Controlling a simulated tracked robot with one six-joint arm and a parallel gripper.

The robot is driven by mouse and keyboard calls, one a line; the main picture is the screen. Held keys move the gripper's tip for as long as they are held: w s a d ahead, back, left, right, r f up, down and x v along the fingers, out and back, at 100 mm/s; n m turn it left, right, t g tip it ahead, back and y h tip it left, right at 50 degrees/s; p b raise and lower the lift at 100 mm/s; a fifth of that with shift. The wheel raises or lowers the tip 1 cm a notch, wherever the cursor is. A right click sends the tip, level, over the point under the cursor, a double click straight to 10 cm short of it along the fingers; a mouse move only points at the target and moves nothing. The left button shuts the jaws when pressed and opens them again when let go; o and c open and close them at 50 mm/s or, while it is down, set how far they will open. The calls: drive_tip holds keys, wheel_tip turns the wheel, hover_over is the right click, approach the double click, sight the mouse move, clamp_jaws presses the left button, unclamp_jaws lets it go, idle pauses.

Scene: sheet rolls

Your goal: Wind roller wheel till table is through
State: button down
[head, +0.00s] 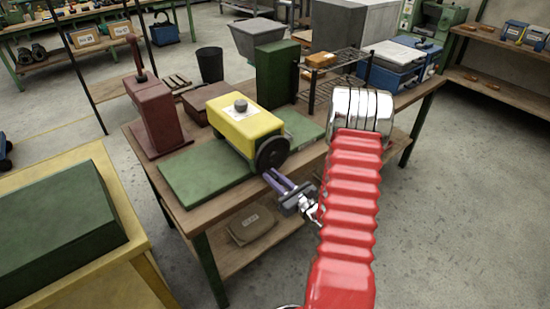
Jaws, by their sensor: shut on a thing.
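The roller is a yellow block (232,118) with a grey knob on top, standing on the wooden workbench. Its black roller wheel (273,151) is on the side toward me. A flat green table (200,180) lies under the yellow block; a large part shows to the left, and another part shows to the right behind the wheel. My gripper (269,174), with purple fingers, is at the lower rim of the wheel and shut on it. The exact grip point is small and partly hidden by the fingers.
A dark red post machine (154,116) stands left of the green table. A tall green block (277,75) and a wire rack (335,75) stand behind. A yellow-edged bench with a green block (55,235) is at the left front. Concrete floor is clear at lower right.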

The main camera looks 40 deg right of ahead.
sight(259, 166)
drive_tip(key=shift+r, duration=0.1)
drive_tip(key=shift+a+r, duration=0.5)
drive_tip(key=shift+a, duration=0.25)
drive_tip(key=shift+a, duration=0.1)
drive_tip(key=shift+s+a+r, duration=0.1)
drive_tip(key=shift+a+r, duration=0.35)
drive_tip(key=shift+r, duration=0.25)
drive_tip(key=shift+a+r, duration=0.2)
drive_tip(key=shift+r, duration=0.85)
